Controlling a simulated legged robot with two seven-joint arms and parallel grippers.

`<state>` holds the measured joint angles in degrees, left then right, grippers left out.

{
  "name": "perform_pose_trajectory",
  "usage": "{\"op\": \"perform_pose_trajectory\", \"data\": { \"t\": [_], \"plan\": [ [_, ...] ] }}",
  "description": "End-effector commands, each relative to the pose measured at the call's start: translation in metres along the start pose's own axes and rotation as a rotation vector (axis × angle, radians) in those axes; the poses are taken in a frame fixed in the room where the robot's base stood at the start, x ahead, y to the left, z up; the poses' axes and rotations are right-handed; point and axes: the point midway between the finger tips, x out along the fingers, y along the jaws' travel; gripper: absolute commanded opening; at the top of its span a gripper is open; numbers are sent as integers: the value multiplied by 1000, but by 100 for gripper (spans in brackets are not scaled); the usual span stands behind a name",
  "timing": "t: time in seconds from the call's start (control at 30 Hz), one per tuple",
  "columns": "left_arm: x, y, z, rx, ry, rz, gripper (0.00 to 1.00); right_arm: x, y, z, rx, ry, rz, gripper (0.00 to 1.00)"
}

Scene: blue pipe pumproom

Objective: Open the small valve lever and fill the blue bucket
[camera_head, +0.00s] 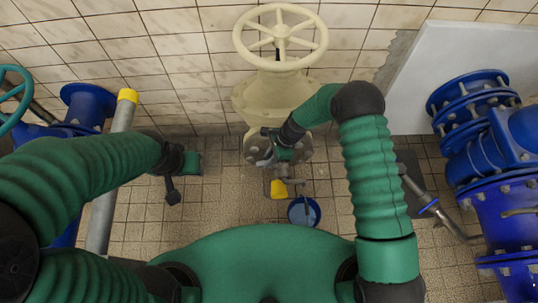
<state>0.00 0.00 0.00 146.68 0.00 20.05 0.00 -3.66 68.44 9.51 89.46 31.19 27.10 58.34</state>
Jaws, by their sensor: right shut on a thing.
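The blue bucket (304,212) stands on the tiled floor below the middle of the view, its open top facing me. A small valve with a grey spout (292,181) sits just above it, beside a yellow part (278,189). A thin pale line runs from the spout towards the bucket; I cannot tell if it is water. My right gripper (268,158) is shut at the small valve, in front of the cream valve's lower flange. It hides most of the lever in its jaws. My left gripper (172,190) hangs over the floor at left, away from the valve; its jaws are unclear.
A large cream valve with a handwheel (280,38) stands against the tiled wall. Blue pipes (500,190) fill the right side, and another blue pipe (88,105) with a yellow-capped grey post (122,110) stands at left. A pale slab (440,65) leans at upper right.

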Motion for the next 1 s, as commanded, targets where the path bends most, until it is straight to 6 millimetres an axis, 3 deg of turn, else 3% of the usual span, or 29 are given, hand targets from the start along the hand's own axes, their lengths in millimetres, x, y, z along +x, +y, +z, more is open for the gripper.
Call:
{"op": "perform_pose_trajectory", "data": {
  "t": [0.1,0.3,0.33,0.5,0.83,1.0],
  "plan": [
    [-2,0,0,0,0,0,40,-2,2,-1,-83,3,29,0],
    [-2,0,0,0,0,0,40,-2,2,-1,-81,3,28,0],
    [-2,0,0,0,0,0,40,-2,2,-1,-81,3,28,20],
    [-1,0,0,0,0,0,40,-1,3,-1,-80,2,29,40],
    [-3,0,-1,0,0,0,40,-6,4,0,-79,1,30,40],
    [-11,0,-3,0,0,0,40,-39,1,0,-79,2,27,40]
  ]
}}
